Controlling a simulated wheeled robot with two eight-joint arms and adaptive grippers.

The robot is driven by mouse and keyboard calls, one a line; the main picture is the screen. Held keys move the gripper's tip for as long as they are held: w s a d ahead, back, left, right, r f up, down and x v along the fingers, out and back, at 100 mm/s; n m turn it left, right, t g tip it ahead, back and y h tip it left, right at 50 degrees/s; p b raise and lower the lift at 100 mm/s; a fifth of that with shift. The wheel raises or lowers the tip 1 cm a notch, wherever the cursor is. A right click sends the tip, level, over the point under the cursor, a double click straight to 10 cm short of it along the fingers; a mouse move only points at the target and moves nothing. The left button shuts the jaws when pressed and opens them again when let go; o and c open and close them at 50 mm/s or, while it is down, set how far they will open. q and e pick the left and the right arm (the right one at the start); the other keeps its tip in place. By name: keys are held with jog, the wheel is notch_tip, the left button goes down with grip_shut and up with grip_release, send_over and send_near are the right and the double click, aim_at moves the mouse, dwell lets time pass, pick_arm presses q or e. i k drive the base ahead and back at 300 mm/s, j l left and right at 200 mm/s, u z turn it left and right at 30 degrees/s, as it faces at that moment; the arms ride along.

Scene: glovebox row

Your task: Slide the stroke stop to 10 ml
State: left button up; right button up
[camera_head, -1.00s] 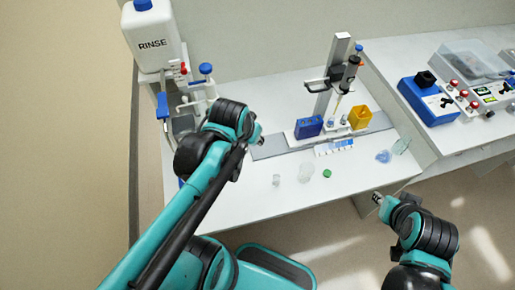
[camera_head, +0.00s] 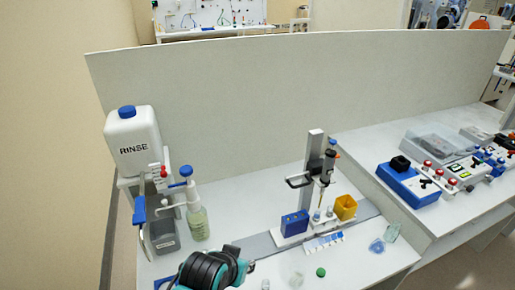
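A dispenser with a blue knob (camera_head: 186,171) and a white body tops a clear bottle (camera_head: 198,222) at the left of the bench. A small red part (camera_head: 163,172) shows on a white upright piece beside it, but I cannot tell if it is the stroke stop. Its scale is too small to read. My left gripper (camera_head: 249,266) shows only as a small grey tip at the bottom edge, right of my black wrist and well below and right of the dispenser. Its fingers cannot be made out. My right gripper is out of view.
A white RINSE jug (camera_head: 133,145) stands behind the dispenser, with a blue lever (camera_head: 139,210) and a grey block (camera_head: 163,235) nearby. A tall partition (camera_head: 260,90) closes the back.

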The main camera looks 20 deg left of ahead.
aim_at(163, 174)
jog(key=u, duration=1.4)
